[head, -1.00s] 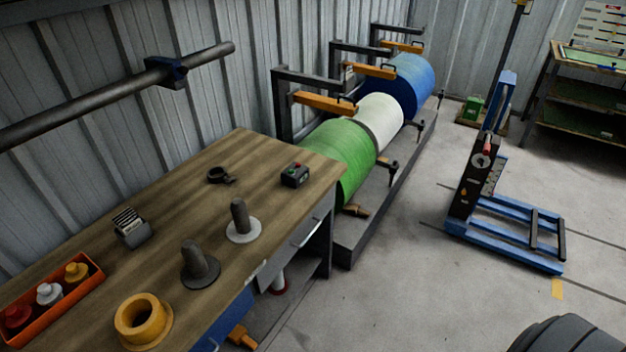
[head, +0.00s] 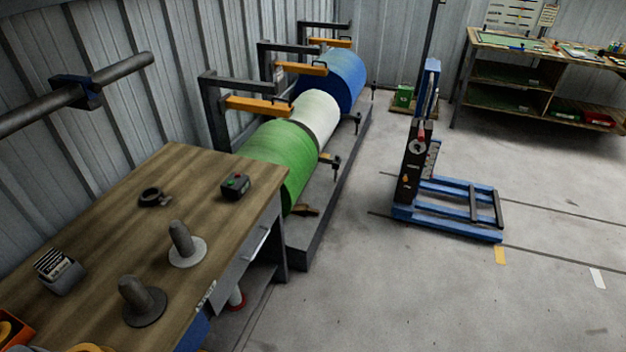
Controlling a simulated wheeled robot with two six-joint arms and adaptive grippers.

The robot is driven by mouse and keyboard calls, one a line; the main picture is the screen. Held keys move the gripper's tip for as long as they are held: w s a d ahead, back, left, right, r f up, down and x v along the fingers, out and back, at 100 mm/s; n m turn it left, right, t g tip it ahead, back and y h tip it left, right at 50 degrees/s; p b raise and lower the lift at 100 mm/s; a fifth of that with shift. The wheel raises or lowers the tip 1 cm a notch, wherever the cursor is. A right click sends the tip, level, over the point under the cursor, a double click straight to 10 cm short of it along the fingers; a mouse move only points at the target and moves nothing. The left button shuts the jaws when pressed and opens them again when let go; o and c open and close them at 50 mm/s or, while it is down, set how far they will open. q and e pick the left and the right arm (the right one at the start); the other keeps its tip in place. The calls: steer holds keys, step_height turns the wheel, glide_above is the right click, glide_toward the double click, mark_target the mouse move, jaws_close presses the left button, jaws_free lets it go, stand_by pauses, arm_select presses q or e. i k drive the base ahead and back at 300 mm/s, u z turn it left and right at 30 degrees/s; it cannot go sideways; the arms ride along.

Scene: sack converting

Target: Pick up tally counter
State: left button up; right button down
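I cannot clearly make out a tally counter in the head view. Small items lie on the wooden workbench (head: 122,222) at the left. A dark box with a red and a green button (head: 236,186) sits near its far right corner. A small black ring-shaped item (head: 154,197) lies to the left of that box. A grey holder with striped cards (head: 60,272) stands at the left. Neither of my grippers is in view.
Two grey pegs on round bases, one nearer (head: 139,297) and one farther (head: 181,241), stand on the bench. Green (head: 278,158), white (head: 318,118) and blue (head: 335,78) rolls lie beyond it. A blue lift trolley (head: 450,208) stands right of them. Open floor lies at the right.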

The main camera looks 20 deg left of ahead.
mark_target(236, 185)
steer(key=z, duration=0.2)
steer(key=i, duration=3.2)
steer(key=u, duration=2.6)
